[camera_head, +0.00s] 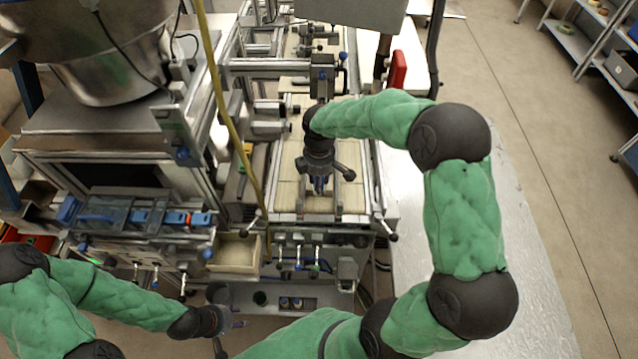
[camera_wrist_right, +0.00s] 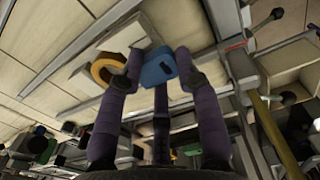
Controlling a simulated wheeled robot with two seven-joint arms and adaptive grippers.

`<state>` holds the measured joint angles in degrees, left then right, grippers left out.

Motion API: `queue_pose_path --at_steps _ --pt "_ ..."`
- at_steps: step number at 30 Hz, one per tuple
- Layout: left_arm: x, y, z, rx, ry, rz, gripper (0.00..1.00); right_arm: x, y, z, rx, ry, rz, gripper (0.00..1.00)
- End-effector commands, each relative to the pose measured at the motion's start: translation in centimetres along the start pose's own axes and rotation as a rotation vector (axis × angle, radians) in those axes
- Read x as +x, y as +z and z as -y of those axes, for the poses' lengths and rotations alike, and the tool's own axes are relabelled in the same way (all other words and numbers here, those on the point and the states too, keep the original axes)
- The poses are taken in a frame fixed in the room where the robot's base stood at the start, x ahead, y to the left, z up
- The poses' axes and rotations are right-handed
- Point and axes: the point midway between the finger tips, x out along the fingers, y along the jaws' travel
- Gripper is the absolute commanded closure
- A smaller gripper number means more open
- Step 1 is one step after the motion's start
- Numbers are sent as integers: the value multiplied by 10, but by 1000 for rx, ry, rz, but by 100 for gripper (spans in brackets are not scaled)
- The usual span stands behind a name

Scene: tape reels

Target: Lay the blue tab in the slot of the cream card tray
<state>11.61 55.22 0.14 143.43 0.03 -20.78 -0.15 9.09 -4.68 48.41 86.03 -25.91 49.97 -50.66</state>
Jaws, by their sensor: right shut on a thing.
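My right gripper (camera_head: 320,187) is over the pale slatted bed in the head view. In the right wrist view my right gripper (camera_wrist_right: 158,75) is shut on the blue tab (camera_wrist_right: 158,66), which sits between its dark purple fingers. A pale angular piece (camera_wrist_right: 84,76), which looks like the cream card tray, lies just beyond the fingers, partly hidden by them and the tab. Its slot is not clear to me. My left gripper (camera_head: 232,323) is low at the left in the head view, away from the bed; its fingers are too small to judge.
An orange-yellow ring (camera_wrist_right: 101,69) lies by the pale piece, close to a finger. Metal rails frame the slatted bed (camera_head: 347,197). A yellow hose (camera_head: 222,95) hangs to its left. A cream open box (camera_head: 236,252) is at the front. A bare grey table (camera_head: 520,270) is at right.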

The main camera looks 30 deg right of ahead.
Motion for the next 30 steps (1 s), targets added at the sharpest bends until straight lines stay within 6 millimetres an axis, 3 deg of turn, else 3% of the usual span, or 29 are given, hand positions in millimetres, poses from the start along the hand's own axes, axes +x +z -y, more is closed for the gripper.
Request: queue_pose_path --at_steps 4,28,29,30 --pt "2 0 1 0 0 0 60 17 0 0 1 0 1 78" --pt "8 0 3 0 0 0 60 29 0 0 0 -1 1 78" --pt "8 0 3 0 0 0 60 29 0 1 0 -1 1 60" --pt "8 0 3 0 0 0 60 29 0 1 0 -1 1 49"
